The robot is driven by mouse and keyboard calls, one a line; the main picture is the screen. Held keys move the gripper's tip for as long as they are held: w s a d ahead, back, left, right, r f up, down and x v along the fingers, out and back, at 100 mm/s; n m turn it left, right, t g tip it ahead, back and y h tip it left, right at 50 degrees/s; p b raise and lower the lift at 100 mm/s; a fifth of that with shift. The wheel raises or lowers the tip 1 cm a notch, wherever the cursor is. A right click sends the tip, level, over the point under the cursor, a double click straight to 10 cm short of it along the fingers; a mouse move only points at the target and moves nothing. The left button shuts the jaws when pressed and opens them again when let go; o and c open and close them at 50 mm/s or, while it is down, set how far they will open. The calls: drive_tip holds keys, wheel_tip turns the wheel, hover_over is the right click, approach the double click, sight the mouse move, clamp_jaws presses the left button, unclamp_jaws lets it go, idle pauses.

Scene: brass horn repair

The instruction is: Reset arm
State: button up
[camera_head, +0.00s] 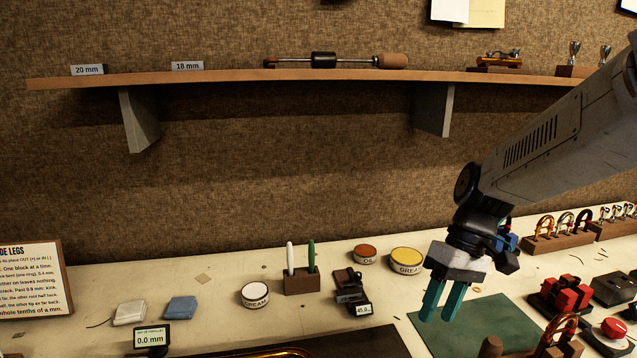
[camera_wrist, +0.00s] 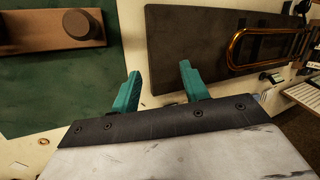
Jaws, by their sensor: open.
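My gripper (camera_head: 441,299) hangs at the right of the head view, above the left part of a green mat (camera_head: 465,333). Its two teal fingers are apart with nothing between them. In the wrist view the gripper (camera_wrist: 160,85) is also open and empty, over the pale bench between the green mat (camera_wrist: 60,95) and a dark board (camera_wrist: 185,50). A brass slide tube (camera_wrist: 262,45) lies on that board.
Near my gripper stand a yellow grease tin (camera_head: 407,260), a red-lidded tin (camera_head: 365,254) and a caliper with a display (camera_head: 350,290). Red blocks (camera_head: 570,292) stand at right. A wooden shelf (camera_head: 240,78) spans the wall above. A small readout (camera_head: 151,338) shows 0.0 mm.

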drive_tip(key=s+d+r+m+t+h, duration=0.2)
drive_tip(key=s+d+r, duration=0.1)
drive_tip(key=s, duration=0.5)
drive_tip(key=s+d+r+m+t+h, duration=0.1)
drive_tip(key=s+d+r+m+t, duration=0.1)
drive_tip(key=s, duration=0.7)
wheel_tip(320, 180, up, 2)
drive_tip(key=shift+d+m+t+h, duration=0.3)
drive_tip(key=shift+d+m+h, duration=0.1)
drive_tip(key=shift+d, duration=0.05)
